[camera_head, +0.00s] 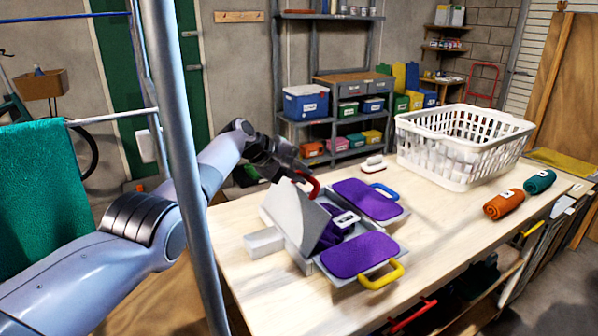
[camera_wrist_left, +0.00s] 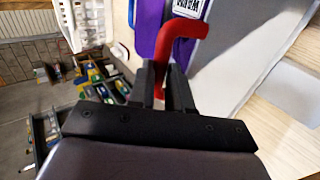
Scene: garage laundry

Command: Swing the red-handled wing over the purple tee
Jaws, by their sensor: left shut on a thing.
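A grey folding board lies on the wooden table with a purple tee (camera_head: 368,256) spread over it. Its red-handled wing (camera_head: 294,213) is tilted up, off the table, and its grey face shows. My left gripper (camera_head: 300,176) is shut on the red handle (camera_head: 312,184) at the wing's upper edge. In the left wrist view the red handle (camera_wrist_left: 180,42) sits between my left fingers (camera_wrist_left: 168,88), beside the purple cloth (camera_wrist_left: 149,25). The wing with the blue handle (camera_head: 385,191) and the one with the yellow handle (camera_head: 382,277) lie flat under purple cloth. The tee's middle is partly hidden behind the raised wing.
A white laundry basket (camera_head: 462,165) stands at the table's back right. Orange (camera_head: 503,204) and teal (camera_head: 539,181) rolled cloths lie in front of it. A small white object (camera_head: 374,164) lies behind the board. A metal post (camera_head: 185,150) stands before my left arm.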

